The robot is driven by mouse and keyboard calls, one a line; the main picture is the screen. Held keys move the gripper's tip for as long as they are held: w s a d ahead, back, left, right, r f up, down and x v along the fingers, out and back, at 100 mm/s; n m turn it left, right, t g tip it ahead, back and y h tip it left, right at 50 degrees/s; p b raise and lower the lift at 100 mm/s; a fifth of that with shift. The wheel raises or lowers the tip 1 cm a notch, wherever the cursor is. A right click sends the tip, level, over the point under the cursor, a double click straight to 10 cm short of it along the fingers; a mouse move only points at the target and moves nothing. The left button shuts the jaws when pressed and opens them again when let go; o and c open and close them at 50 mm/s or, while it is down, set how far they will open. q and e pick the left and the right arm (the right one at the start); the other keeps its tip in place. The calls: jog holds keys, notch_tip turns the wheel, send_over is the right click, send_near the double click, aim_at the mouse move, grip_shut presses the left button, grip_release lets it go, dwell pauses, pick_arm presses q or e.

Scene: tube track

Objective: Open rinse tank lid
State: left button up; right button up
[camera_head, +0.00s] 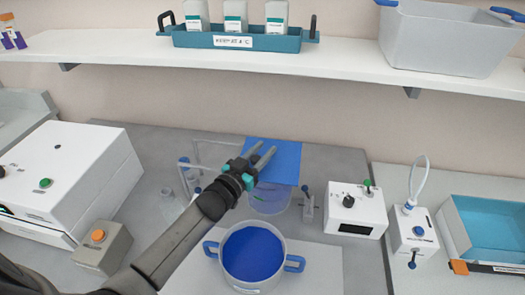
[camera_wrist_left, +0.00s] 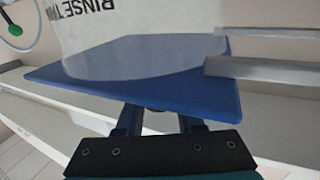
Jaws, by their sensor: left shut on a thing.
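The rinse tank lid is a flat blue square panel (camera_head: 284,158), raised and tilted above a clear round tank (camera_head: 270,199) behind the pot. In the left wrist view the blue lid (camera_wrist_left: 90,88) spans the middle, beside a pale see-through wall (camera_wrist_left: 130,35) with partly readable "RINSE TAN…" lettering. My left gripper (camera_head: 262,157) reaches over from the lower left and is shut on the lid. In the wrist view its fingers (camera_wrist_left: 157,120) meet the lid's edge; the exact grip spot is partly hidden. My right gripper is not in view.
A two-handled pot of blue liquid (camera_head: 252,283) stands in front of the tank. A white control box (camera_head: 357,210) is right of it, a white machine (camera_head: 70,170) at left. A shelf (camera_head: 130,48) with a teal tray (camera_head: 185,39) and grey bin (camera_head: 440,40) runs above.

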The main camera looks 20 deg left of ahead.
pick_arm(q)
grip_shut()
dwell(0.8)
